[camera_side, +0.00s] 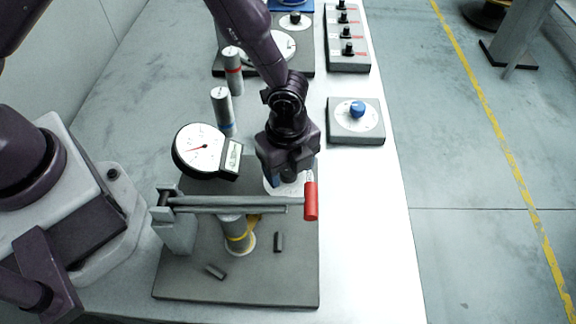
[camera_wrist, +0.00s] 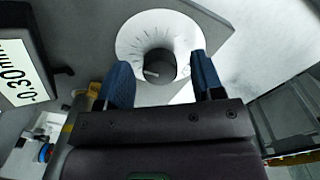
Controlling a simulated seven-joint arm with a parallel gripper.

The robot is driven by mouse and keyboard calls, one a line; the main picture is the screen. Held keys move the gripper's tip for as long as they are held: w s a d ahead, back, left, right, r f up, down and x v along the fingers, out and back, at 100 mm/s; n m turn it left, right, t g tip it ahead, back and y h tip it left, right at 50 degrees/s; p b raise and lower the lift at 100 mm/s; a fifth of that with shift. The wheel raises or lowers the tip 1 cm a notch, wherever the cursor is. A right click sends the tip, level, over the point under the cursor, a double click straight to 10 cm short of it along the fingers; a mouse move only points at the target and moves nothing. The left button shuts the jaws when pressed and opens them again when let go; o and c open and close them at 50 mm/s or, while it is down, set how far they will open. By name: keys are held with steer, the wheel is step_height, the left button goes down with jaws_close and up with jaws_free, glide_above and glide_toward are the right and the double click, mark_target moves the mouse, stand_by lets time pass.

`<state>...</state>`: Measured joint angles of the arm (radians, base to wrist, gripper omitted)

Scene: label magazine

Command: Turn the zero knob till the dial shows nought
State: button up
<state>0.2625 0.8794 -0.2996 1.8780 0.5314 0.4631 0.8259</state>
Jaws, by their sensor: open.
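The round dial (camera_side: 200,150) has a white face and a red needle pointing toward the lower left. A readout beside it (camera_side: 232,158) also shows at the left of the wrist view (camera_wrist: 18,75), where it seems to read -0.30 mm. The dark zero knob (camera_wrist: 160,67) stands on a white marked disc (camera_wrist: 130,42); in the side view my gripper hides it. My gripper (camera_side: 288,182) is low over that disc. In the wrist view its blue fingers (camera_wrist: 160,78) are open, apart on either side of the knob, with gaps visible on both sides.
A bar with a red handle (camera_side: 311,202) crosses close in front of my gripper. Below it stands a cylinder with a yellow band (camera_side: 236,232). Two more cylinders (camera_side: 222,110) stand behind the dial. A blue knob on a grey box (camera_side: 357,110) is at the right.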

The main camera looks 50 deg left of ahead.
steer(key=shift+f, duration=0.4)
steer(key=shift+c, duration=0.4)
steer(key=c, duration=0.8)
steer(key=shift+c, duration=0.2)
steer(key=shift+n, duration=0.3)
steer(key=n, duration=1.1)
steer(key=shift+s, duration=0.1)
